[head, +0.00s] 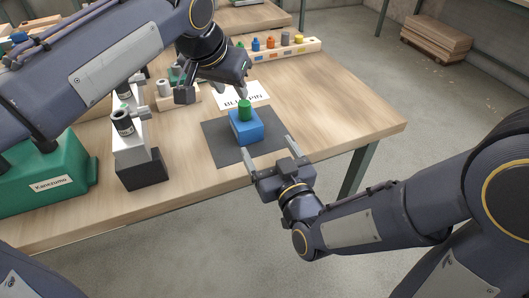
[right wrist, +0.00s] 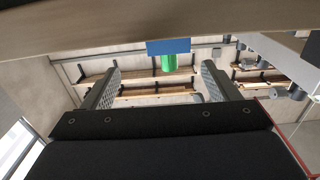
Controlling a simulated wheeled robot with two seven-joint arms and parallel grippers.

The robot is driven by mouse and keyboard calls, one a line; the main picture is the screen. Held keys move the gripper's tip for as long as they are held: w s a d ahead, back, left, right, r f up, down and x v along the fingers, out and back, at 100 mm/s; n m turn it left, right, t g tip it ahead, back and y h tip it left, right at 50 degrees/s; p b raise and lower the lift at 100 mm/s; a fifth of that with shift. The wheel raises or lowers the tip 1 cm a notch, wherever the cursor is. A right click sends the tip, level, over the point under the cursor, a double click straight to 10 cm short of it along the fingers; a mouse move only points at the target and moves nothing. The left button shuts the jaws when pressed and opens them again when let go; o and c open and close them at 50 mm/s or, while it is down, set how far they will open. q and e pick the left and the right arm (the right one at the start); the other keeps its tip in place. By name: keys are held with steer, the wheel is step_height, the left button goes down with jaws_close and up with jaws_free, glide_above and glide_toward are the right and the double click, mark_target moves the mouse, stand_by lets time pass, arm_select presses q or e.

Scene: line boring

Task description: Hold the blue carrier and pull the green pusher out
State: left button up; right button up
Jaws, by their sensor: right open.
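The blue carrier (head: 246,132) stands on a dark grey mat (head: 221,148) near the table's front right, with the green pusher (head: 245,111) standing upright out of its top. My left gripper (head: 214,94) is above and to the left of the pusher, its fingers spread and apart from it. My right gripper (head: 269,158) is in front of the carrier near the table's front edge, open and empty. In the right wrist view the blue carrier (right wrist: 168,46) and the green pusher (right wrist: 169,63) show upside down, beyond and between the open fingers (right wrist: 161,68).
A wooden rack (head: 285,50) with several coloured pegs stands at the back. The table's right side is clear.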

mark_target(252, 131)
steer(key=shift+s+a+f, duration=0.1)
steer(key=shift+a, duration=0.45)
steer(key=shift+w+a, duration=0.15)
steer(key=shift+w, duration=0.05)
steer(key=x, duration=0.7)
steer(key=shift+w+f, duration=0.1)
steer(key=shift+w, duration=0.05)
steer(key=shift+c, duration=0.4)
steer(key=c, duration=1.2)
steer(key=o, duration=0.5)
steer(key=c, duration=0.4)
arm_select(q)
steer(key=shift+o, duration=0.4)
